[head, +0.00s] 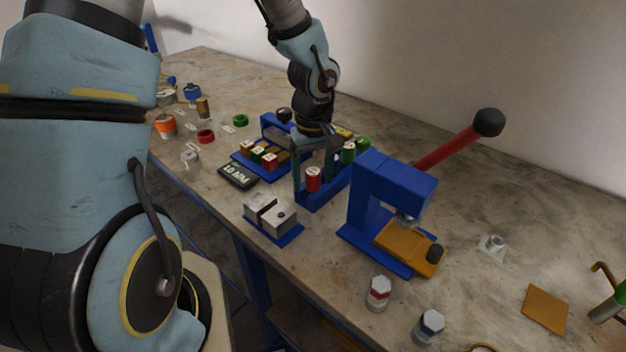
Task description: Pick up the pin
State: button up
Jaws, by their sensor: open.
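I cannot tell for certain which thing is the pin. My gripper (314,170) points down over a long blue rack (317,200) in the middle of the bench. Its two fingers are apart. A red cylinder with a pale top (313,181) stands at the rack's near end, between or just in front of the fingers; I cannot tell whether they touch it. Green cylinders (349,153) stand farther along the rack. The gripper hides part of the rack. A black plate with white lettering (238,177) lies left of the rack.
A blue press (366,205) with a red lever (448,147) stands close right of the rack. A grey two-part block (270,214) is in front.

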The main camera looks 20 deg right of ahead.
grip_shut()
dwell(0.5)
